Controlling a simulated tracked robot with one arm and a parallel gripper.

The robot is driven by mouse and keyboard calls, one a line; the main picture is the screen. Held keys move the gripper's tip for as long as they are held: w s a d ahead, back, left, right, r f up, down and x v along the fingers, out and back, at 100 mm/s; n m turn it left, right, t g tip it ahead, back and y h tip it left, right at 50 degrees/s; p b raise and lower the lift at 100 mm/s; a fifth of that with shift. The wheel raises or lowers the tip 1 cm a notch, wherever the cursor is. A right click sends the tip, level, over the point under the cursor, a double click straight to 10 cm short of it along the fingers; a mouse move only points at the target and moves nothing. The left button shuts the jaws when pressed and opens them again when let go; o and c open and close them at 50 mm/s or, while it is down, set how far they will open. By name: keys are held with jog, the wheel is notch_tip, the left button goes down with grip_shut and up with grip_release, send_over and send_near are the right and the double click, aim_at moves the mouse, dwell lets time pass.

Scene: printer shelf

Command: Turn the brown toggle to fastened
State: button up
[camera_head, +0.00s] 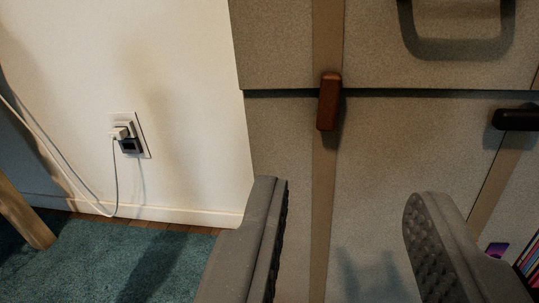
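The brown toggle (329,101) is a small reddish-brown block in the upper middle of the head camera view. It stands nearly upright across the dark seam between the upper and lower parts of a grey case (420,150), on a tan vertical strip (325,200). My gripper (345,210) is open, its two grey fingers wide apart at the bottom of the view. The fingertips appear below the toggle in the picture, with nothing between them but the case front behind. I cannot tell how far the fingers are from the case.
A second, dark toggle (516,119) lies sideways at the right edge. A grey handle (458,45) is on the upper part. Left are a white wall (190,120), an outlet with plug (130,135), a white cable (70,180), a wooden leg (25,215) and teal carpet (90,262).

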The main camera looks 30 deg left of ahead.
aim_at(329, 92)
jog(key=b+x, duration=0.4)
jog(key=x, duration=0.9)
jog(key=shift+w+a, duration=0.1)
grip_shut()
